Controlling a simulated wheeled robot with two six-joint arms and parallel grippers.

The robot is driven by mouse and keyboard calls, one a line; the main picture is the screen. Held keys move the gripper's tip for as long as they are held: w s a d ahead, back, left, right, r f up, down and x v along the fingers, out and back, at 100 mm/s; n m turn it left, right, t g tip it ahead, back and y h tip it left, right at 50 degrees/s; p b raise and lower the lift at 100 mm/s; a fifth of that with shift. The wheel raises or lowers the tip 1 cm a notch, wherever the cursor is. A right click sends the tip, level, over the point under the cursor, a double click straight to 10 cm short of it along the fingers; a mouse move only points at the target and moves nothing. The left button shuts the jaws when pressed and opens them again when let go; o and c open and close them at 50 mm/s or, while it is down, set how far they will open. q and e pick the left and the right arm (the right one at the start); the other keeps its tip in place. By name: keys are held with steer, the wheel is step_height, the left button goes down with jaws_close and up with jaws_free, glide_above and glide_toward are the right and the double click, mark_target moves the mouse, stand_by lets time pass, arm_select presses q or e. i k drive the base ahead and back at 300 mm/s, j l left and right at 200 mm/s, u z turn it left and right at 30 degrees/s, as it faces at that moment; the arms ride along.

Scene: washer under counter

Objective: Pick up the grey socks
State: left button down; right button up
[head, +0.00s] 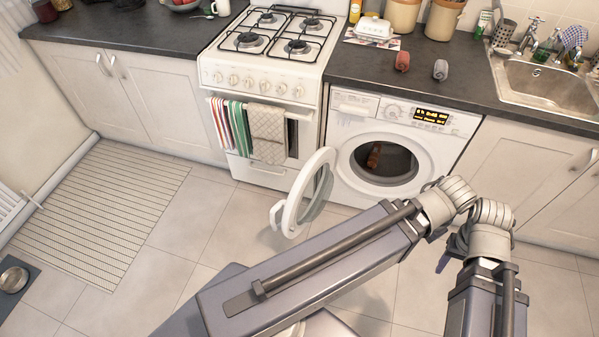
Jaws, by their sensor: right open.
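The grey socks (440,70), a small rolled bundle, lie on the dark counter above the washer. They are just right of a similar red roll (402,61) and apart from it. My right gripper (445,252) hardly shows. Only a small dark part is visible beside the pale joints of my arm, below the washer front, and its jaws are open. It is well short of the counter and away from the socks. My left gripper is not in view.
The washer (345,122) has its round door (305,192) swung open to the left, with something reddish inside the drum. A stove (268,75) stands left. Canisters (404,14) and a butter dish (374,27) stand behind.

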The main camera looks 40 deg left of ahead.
mark_target(441, 70)
steer(key=j+z, duration=0.15)
steer(key=j, duration=0.75)
steer(key=j+z, duration=0.15)
steer(key=j, duration=0.7)
steer(key=j+z, duration=0.2)
steer(key=j, duration=0.7)
steer(key=k+j+z, duration=0.15)
steer(key=j, duration=0.7)
